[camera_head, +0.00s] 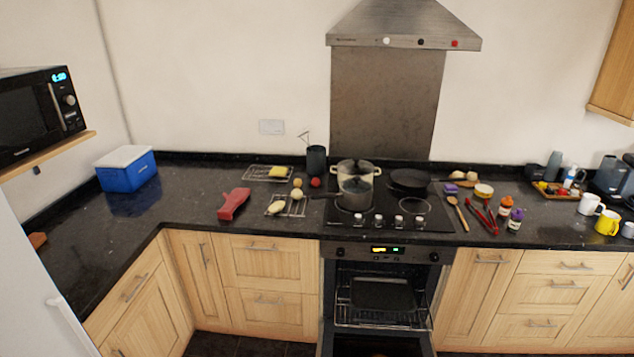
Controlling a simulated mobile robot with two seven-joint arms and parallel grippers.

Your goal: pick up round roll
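Small pale, bread-like pieces lie on a wire cooling rack (289,212) left of the hob. One is rounder (296,194) at the rack's back right, and one is longer (276,208) at its front left. I cannot tell for sure which is the round roll. A small round yellowish item (297,182) and a red round item (315,182) sit just behind. Small tan rounded items (457,175) lie right of the hob, too small to identify. Neither of my grippers is in view.
A red object (234,204) lies left of the rack. A second rack (268,173) with a yellow block is behind. Pots (355,190) and a black pan (409,180) stand on the hob. The oven door (375,342) is open below. The left counter is mostly clear, with a blue cooler (126,172).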

